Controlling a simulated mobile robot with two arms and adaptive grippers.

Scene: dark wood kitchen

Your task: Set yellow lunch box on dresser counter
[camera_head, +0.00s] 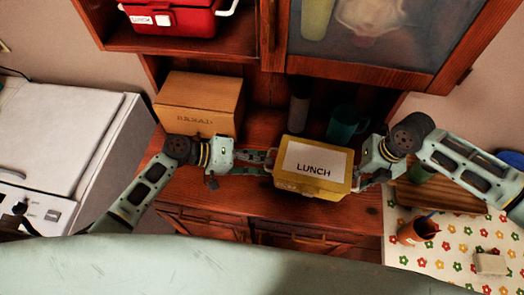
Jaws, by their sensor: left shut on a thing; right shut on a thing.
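The yellow lunch box (287,181), with a white label reading LUNCH on its lid, is in the middle of the head view, over the front part of the dresser counter (235,198). My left gripper (268,161) is shut on its left side. My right gripper (357,177) is shut on its right side. The box looks roughly level and slightly turned. I cannot tell whether its underside touches the counter or is a little above it.
A wooden bread box (200,104) stands at the counter's back left. A red lunch box (178,17) sits on the shelf above.

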